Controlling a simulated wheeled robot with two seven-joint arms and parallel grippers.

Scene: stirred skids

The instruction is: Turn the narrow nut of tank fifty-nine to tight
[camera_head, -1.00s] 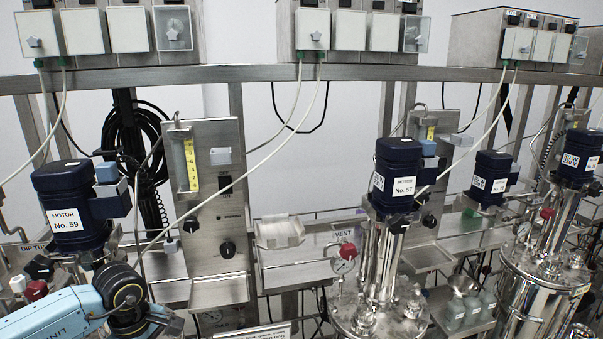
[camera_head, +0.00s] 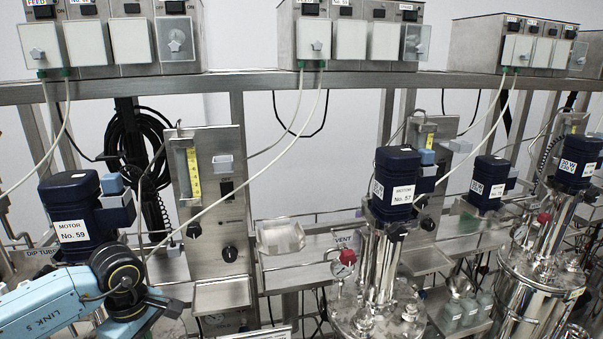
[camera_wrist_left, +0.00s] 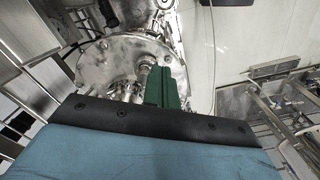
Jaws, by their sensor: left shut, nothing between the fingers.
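Tank fifty-nine carries the dark blue motor (camera_head: 75,222) labelled No. 59, at the left of the head view; its lid is mostly hidden there by my left arm. The left wrist view shows a round steel lid (camera_wrist_left: 105,52) with several fittings, likely that tank's. My left gripper (camera_wrist_left: 166,72) shows as green fingers close together, with nothing between them, over the lid's right part. A metal fitting (camera_wrist_left: 147,64) stands just beside the fingertips; I cannot tell whether they touch. I cannot pick out the narrow nut for certain. My right gripper is in no view.
A steel panel with a yellow gauge (camera_head: 194,172) and black knobs stands right of the motor. A pale hose (camera_head: 205,212) crosses in front of it. An empty steel tray (camera_head: 222,294) juts out below. The tank with motor No. 57 (camera_head: 393,187) stands farther right.

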